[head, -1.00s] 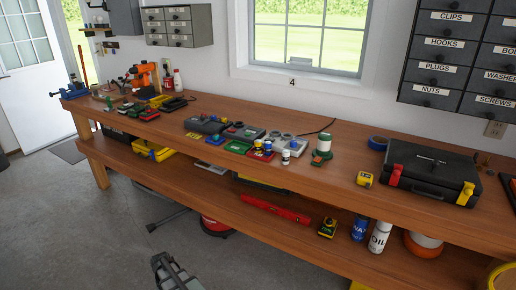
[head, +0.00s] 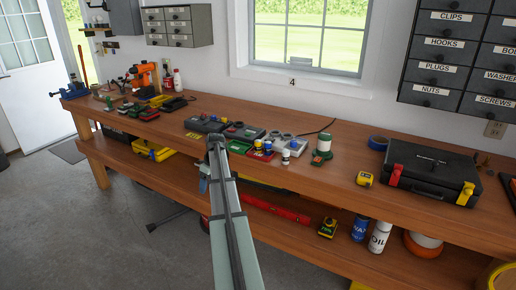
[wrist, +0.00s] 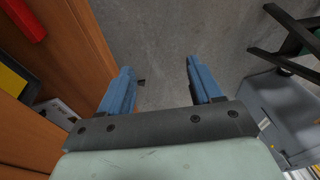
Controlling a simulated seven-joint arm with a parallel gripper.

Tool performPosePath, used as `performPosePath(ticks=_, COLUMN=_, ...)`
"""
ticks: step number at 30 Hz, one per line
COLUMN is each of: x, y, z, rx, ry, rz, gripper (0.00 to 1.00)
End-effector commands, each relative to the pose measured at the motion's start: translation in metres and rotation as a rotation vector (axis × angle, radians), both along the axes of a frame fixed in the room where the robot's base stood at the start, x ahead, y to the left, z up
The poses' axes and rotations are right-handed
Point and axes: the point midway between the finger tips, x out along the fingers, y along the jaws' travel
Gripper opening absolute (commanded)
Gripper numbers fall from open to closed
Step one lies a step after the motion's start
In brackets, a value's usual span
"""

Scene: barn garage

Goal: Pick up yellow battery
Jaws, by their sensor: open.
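A small flat yellow piece (head: 193,135), which looks like the yellow battery, lies on the workbench top (head: 335,190) near its front edge, left of the window. A blue piece, a green piece and a red piece (head: 258,155) lie in a row to its right, partly hidden by my arm. My gripper (head: 203,184) hangs in front of the bench, below the level of its top, with the battery up and to the left in the picture. In the wrist view my gripper (wrist: 160,85) has its blue fingers apart, with only grey floor between them.
Grey chargers (head: 205,123) stand behind the row. A green-and-white lantern-like item (head: 321,149), a yellow tape measure (head: 364,179) and a black toolbox (head: 432,172) stand further right. The lower shelf (head: 350,248) juts out beneath. The floor in front is open.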

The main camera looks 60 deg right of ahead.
Motion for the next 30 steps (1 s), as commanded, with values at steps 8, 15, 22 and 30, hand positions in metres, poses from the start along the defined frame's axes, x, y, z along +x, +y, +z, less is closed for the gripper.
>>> performPosePath(ticks=8, x=-0.038, y=-0.098, z=0.116, rx=-0.071, ry=-0.096, rz=0.013, gripper=0.64)
performPosePath(ticks=15, x=-0.101, y=-0.17, z=0.21, rx=-0.123, ry=-0.172, rz=0.06, gripper=0.64)
performPosePath(ticks=22, x=-0.159, y=-0.207, z=0.255, rx=-0.136, ry=-0.228, rz=0.135, gripper=0.64)
performPosePath(ticks=30, x=-0.175, y=-0.215, z=0.261, rx=-0.14, ry=-0.246, rz=0.163, gripper=0.64)
